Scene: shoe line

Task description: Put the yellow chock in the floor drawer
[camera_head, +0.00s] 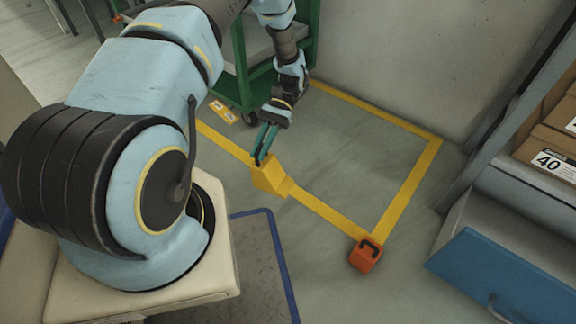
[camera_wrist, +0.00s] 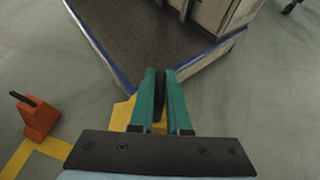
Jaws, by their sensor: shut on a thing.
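The yellow chock (camera_head: 269,176) is at the tips of my gripper (camera_head: 261,160), over the yellow floor line. My gripper has green fingers and is shut on the chock. I cannot tell whether the chock still touches the floor. A drawer with a blue front (camera_head: 505,275) stands low at the right, below the shelf, and looks open.
An orange chock with a black handle (camera_head: 365,256) sits on the corner of the yellow floor line (camera_head: 408,190). A green cart (camera_head: 240,75) stands behind my gripper. Shoe boxes (camera_head: 550,150) sit on the right shelf.

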